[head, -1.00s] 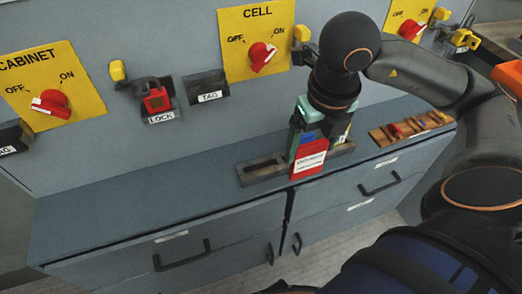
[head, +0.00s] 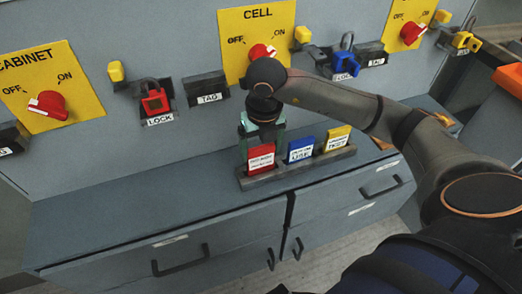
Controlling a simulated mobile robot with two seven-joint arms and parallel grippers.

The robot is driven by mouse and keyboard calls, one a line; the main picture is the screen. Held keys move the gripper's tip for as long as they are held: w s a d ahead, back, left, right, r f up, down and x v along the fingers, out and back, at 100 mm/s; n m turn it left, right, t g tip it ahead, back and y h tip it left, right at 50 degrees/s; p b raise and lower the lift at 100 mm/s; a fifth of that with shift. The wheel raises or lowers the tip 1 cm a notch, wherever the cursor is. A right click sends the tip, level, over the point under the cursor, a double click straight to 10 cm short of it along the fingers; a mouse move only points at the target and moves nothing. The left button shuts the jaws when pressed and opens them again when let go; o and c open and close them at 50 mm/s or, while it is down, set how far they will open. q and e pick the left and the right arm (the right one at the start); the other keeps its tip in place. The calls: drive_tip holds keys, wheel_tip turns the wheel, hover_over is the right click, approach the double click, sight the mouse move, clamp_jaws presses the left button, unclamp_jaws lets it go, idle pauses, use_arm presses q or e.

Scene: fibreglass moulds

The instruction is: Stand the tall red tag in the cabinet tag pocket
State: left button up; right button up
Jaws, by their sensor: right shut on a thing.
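My right gripper (head: 262,138) points down over the left end of a grey rack (head: 330,163) on the cabinet top. It is shut on the red tag (head: 262,160), which has a white label and stands upright at the rack's left end. I cannot tell whether its foot sits in the slot. A dark pocket marked TAG (head: 208,87), right of the CABINET panel (head: 38,88) and its red padlock (head: 154,101), looks empty. My left gripper is not in view.
A blue tag (head: 301,149) and a yellow tag (head: 337,138) stand in the rack to the right. The cabinet top (head: 130,205) is clear on the left. The CELL panel (head: 257,35) and a blue padlock (head: 345,62) are behind my right arm.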

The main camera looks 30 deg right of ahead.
drive_tip(key=shift+f, duration=0.45)
drive_tip(key=shift+f, duration=0.2)
drive_tip(key=o, duration=1.1)
drive_tip(key=shift+c, duration=0.2)
